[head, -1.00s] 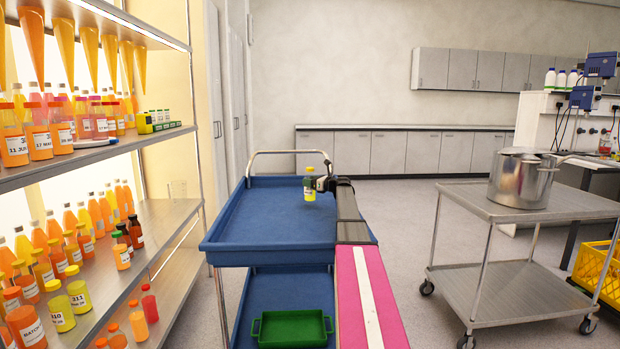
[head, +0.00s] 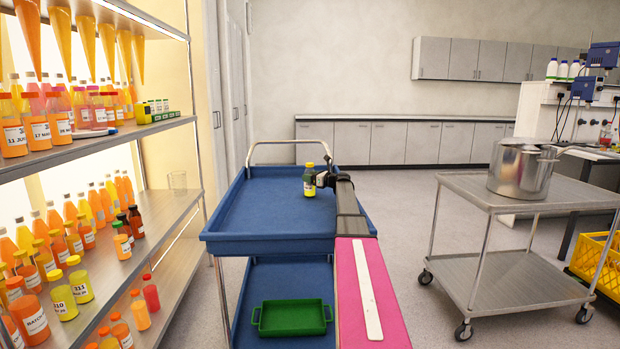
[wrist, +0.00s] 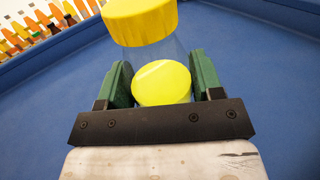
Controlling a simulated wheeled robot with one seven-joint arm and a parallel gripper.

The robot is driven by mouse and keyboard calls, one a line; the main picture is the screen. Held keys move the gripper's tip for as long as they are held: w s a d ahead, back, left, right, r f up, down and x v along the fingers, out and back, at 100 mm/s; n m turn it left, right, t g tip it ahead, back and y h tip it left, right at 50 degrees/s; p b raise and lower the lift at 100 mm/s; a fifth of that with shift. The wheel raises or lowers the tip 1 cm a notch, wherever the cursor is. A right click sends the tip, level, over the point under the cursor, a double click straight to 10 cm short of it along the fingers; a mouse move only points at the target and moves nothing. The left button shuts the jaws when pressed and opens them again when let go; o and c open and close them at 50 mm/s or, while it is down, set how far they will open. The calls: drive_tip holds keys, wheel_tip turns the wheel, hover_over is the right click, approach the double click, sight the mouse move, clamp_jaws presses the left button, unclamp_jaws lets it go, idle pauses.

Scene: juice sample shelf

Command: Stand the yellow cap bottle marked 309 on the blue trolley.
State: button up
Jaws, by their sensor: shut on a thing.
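A bottle with a yellow cap and yellow-green contents (head: 309,185) is held upright over the top tray of the blue trolley (head: 262,205), towards its right side. Its label number is not readable. My gripper (head: 318,180) is shut on it from the right. In the wrist view the green fingers of my gripper (wrist: 162,82) lie on both sides of the bottle's yellow body (wrist: 162,90), below the yellow cap (wrist: 140,20). Blue tray surface surrounds it. I cannot tell whether the bottle's base touches the tray.
The top tray is otherwise clear. A green tray (head: 292,318) lies on the lower deck. The shelf (head: 105,275) at left holds many bottles, including ones marked 310 (head: 63,300) and 311 (head: 80,282). A steel trolley (head: 490,200) with a pot (head: 520,168) stands at right.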

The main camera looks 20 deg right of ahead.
drive_tip(key=shift+f, duration=0.3)
drive_tip(key=o, duration=1.2)
drive_tip(key=shift+o, duration=0.2)
drive_tip(key=shift+r, duration=0.1)
